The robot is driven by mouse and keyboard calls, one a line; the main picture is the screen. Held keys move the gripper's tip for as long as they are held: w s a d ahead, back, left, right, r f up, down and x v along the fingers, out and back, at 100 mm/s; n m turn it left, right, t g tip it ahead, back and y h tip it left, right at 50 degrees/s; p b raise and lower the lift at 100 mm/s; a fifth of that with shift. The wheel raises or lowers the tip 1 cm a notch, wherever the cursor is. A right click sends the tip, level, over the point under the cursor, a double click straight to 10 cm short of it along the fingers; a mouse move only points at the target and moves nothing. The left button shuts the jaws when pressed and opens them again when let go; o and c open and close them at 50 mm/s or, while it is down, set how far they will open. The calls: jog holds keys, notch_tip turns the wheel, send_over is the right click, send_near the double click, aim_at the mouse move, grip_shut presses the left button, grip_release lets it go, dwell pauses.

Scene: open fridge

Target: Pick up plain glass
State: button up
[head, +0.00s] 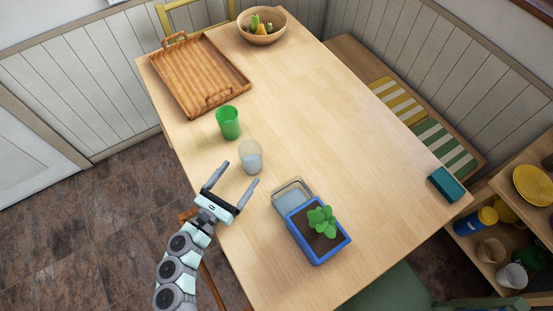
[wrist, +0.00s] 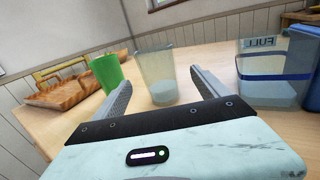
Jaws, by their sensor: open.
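The plain glass (head: 250,157) is clear and stands upright on the wooden table, left of its middle. It also shows in the wrist view (wrist: 157,78), between and beyond the two fingers. My gripper (head: 233,173) is open and empty, just short of the glass, with its fingers pointing toward it.
A clear container (head: 291,190) and a blue planter (head: 319,250) with a plant stand right of my gripper. A wicker tray (head: 222,63) and a fruit bowl (head: 280,37) are at the far end. A teal box (head: 444,184) lies right. The table's middle (head: 340,120) is clear.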

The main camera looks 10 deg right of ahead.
aim_at(256, 151)
jog(key=shift+w+d+f, duration=0.1)
jog(key=shift+w+f, duration=0.2)
jog(key=shift+f, duration=0.05)
jog(key=x, duration=0.4)
jog(key=shift+w, duration=0.2)
jog(key=x, duration=0.6)
jog(key=shift+f, duration=0.2)
jog(key=shift+s+f, duration=0.1)
jog(key=shift+s, duration=0.05)
jog(key=c, duration=1.8)
